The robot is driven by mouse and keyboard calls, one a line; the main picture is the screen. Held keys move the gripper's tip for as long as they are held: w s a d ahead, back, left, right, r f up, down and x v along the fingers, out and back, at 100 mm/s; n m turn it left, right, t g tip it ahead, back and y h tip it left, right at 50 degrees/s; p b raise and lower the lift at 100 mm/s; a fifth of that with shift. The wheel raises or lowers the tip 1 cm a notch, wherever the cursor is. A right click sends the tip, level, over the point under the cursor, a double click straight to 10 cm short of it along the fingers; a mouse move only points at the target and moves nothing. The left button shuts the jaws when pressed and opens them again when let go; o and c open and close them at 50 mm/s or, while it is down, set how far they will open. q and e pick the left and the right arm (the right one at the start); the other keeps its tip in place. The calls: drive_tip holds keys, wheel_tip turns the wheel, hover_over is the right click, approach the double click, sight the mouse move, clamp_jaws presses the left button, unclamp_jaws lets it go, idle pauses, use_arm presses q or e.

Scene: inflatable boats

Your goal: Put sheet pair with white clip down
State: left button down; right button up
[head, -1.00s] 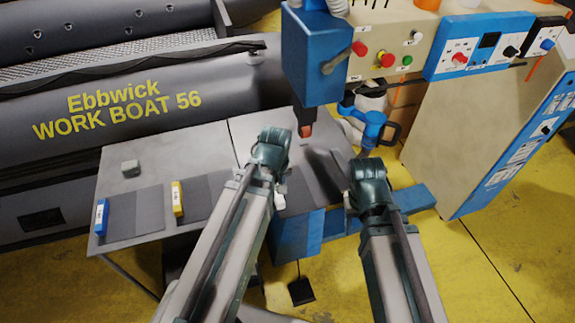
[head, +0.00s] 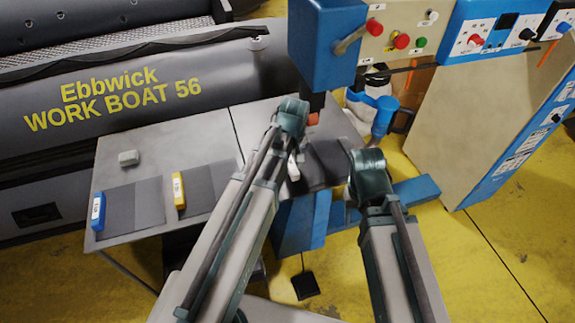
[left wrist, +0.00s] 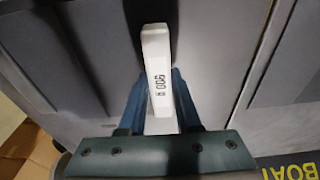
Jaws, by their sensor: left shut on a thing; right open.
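My left gripper (left wrist: 158,105) is shut on the white clip (left wrist: 157,65), which shows a printed label. The clip also shows in the head view (head: 293,168), beside my left wrist. The dark sheet pair (head: 325,160) extends from the clip at the table's right end, near the welding machine; whether it touches the surface I cannot tell. My right gripper (head: 368,172) is right of the sheets, empty and open; its fingers are mostly hidden by the wrist.
The blue machine head (head: 325,45) hangs above the right end. A grey boat (head: 130,95) lies behind.

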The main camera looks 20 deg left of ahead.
use_arm(q)
drive_tip(key=shift+f, duration=0.15)
use_arm(e)
drive_tip(key=shift+f, duration=0.15)
use_arm(q)
drive_tip(key=shift+f, duration=0.2)
drive_tip(key=c, duration=0.6)
unclamp_jaws()
use_arm(e)
drive_tip(key=shift+f, duration=0.15)
use_arm(q)
drive_tip(key=shift+r, duration=0.2)
wheel_tip(320, 180, up, 12)
drive_tip(key=s+p, duration=0.1)
drive_tip(key=p, duration=1.1)
drive_tip(key=s+d+m+g, duration=0.1)
drive_tip(key=s+d+m, duration=0.9)
drive_tip(key=s, duration=0.3)
drive_tip(key=shift+s+d+m, duration=0.15)
drive_tip(key=shift+d+m, duration=0.1)
drive_tip(key=shift+m, duration=0.05)
use_arm(e)
wheel_tip(320, 180, up, 12)
